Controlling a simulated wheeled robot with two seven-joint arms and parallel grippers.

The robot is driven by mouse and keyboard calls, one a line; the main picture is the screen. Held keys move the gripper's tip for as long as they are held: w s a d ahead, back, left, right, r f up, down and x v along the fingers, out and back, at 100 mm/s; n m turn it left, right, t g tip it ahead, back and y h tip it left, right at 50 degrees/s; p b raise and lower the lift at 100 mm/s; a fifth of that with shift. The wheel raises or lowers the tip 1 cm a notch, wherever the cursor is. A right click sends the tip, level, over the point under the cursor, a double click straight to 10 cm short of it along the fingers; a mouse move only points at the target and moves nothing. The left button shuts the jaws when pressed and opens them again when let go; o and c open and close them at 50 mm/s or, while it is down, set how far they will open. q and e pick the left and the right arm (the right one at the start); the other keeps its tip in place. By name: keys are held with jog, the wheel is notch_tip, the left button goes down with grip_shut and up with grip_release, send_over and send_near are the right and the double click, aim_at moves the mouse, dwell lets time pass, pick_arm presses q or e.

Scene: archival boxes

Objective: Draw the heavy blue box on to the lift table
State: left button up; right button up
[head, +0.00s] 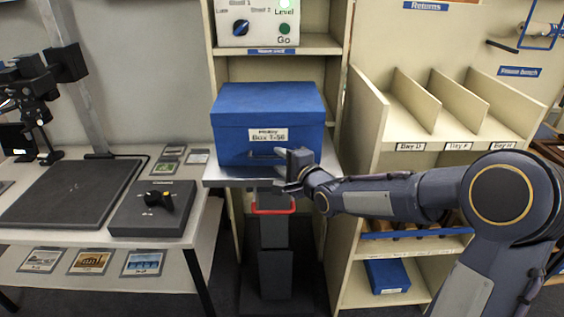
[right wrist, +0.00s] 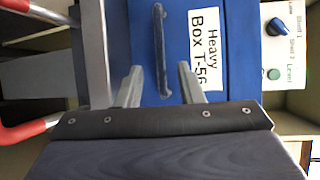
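The heavy blue box (head: 268,106) stands upright in the shelf bay, its labelled front facing me. Its front part appears to be over the grey top of the lift table (head: 238,178); how far back it rests is hidden. In the right wrist view the box's label (right wrist: 206,48) reads Heavy Box T-56, beside a dark bar handle (right wrist: 159,30). My right gripper (head: 280,166) is at the box's front. Its fingers (right wrist: 158,73) are open on either side of the handle, with gaps showing to both. My left gripper is not in view.
The lift table has a red handle (head: 272,210) on its column. Above the box is a control panel (head: 258,24) with a blue knob and a lit green lamp. A divided shelf (head: 440,98) stands right; a bench with a black dial box (head: 154,208) stands left.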

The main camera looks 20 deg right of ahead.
jog(key=v, duration=0.7)
jog(key=shift+s, duration=0.4)
jog(key=shift+d, duration=0.1)
jog(key=s+f+n+g, duration=0.25)
jog(key=s+n, duration=0.25)
jog(key=s, duration=0.5)
jog(key=s+f+n+g, duration=0.2)
jog(key=s+n+g, duration=0.2)
jog(key=s, duration=0.5)
jog(key=s+f+n+g, duration=0.3)
jog(key=s+n, duration=0.2)
jog(key=s, duration=0.5)
notch_tip(320, 180, up, 16)
jog(key=s+p, duration=0.1)
jog(key=p, duration=1.5)
jog(key=shift+p, duration=0.3)
